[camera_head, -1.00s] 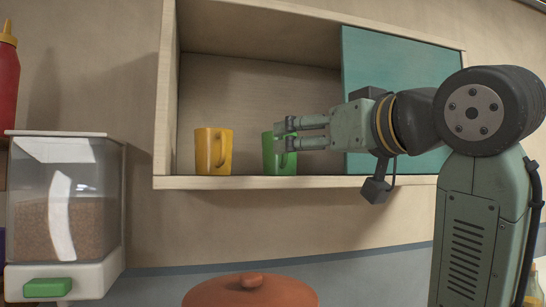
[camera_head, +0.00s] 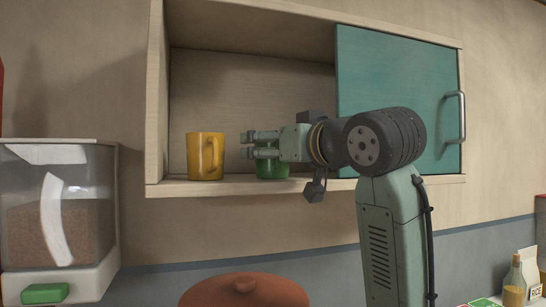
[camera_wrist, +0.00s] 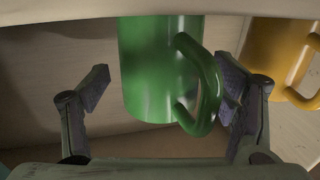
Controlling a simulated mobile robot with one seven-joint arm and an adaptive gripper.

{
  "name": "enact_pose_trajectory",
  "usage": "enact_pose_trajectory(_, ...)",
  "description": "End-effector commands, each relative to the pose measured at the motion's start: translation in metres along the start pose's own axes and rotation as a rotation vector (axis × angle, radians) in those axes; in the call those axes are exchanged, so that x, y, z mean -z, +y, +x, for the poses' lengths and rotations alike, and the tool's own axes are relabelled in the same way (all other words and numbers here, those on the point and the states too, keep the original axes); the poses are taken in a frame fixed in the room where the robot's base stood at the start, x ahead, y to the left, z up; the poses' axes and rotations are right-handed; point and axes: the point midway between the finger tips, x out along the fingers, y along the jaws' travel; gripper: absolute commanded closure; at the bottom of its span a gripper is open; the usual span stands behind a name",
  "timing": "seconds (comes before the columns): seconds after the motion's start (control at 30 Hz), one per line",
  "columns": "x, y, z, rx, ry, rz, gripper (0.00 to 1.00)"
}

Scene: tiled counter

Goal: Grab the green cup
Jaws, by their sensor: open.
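A green cup (camera_head: 272,171) stands on the shelf of the open wall cabinet, to the right of a yellow cup (camera_head: 205,156). In the head view my gripper (camera_head: 247,145) covers the green cup's upper part. In the wrist view the green cup (camera_wrist: 158,75) shows between the two fingers of my open gripper (camera_wrist: 165,91). Its handle points toward the right finger and is very close to it; contact is unclear. The left finger is clearly apart from the cup. The yellow cup (camera_wrist: 280,55) shows beyond the right finger.
The cabinet (camera_head: 155,110) has a teal sliding door (camera_head: 390,75) on its right side. A grain dispenser (camera_head: 60,215) stands at left. A reddish-brown lid (camera_head: 245,293) is below the shelf. Small packages (camera_head: 525,270) stand at lower right.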

Motion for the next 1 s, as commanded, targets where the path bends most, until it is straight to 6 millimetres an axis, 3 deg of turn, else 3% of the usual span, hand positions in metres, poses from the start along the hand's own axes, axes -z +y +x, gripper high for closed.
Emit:
enact_pose_trajectory(0.8, 0.0000, -0.0002, -0.0004, 0.000, -0.001, 0.000, 0.74)
enact_pose_trajectory(1.0, 0.0004, -0.0003, -0.0005, 0.000, 0.000, 0.000, 0.75)
